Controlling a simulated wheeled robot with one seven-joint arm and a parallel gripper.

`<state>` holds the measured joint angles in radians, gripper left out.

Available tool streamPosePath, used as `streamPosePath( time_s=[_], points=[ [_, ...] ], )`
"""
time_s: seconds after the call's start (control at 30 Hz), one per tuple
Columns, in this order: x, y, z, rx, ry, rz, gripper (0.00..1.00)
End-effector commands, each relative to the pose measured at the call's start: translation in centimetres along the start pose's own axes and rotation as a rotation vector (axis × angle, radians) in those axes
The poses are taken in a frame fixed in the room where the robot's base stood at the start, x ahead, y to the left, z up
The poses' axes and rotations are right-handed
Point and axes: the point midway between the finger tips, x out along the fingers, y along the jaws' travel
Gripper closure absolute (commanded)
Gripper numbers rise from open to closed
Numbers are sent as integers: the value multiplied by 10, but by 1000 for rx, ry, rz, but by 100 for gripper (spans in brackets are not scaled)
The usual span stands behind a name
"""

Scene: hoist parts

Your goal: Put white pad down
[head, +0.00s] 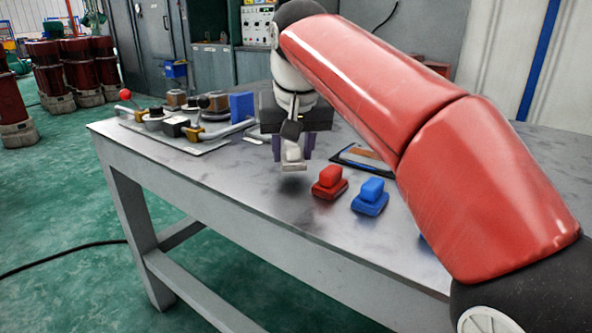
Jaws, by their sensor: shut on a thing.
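The white pad (292,155) is a small pale block with a wider, greyish lower part. My gripper (293,146) is shut on it, with dark purple fingers on either side of its upper part. The pad appears to be held just above the grey metal table (245,193), left of the red pad. I cannot tell for sure whether its underside touches the table. My wrist and arm hide part of the table behind.
A red pad (329,183) and a blue pad (370,196) stand to the right. A dark-framed flat piece (352,160) lies behind them. A plate with handles and hoist parts (178,128) and a blue block (242,106) are at the back left. The table's front left is clear.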

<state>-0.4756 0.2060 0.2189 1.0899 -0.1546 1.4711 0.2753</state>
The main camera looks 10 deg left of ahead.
Motion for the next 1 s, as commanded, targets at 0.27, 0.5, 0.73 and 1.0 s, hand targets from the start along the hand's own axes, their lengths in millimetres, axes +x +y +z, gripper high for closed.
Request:
streamPosePath(
  time_s=[0.27,0.5,0.73,1.0],
  points=[
    [21,-5,9,0,0,-1,79],
    [22,-5,9,0,0,-1,79],
    [23,-5,10,0,0,-1,39],
    [23,-5,9,0,0,-1,39]
  ],
)
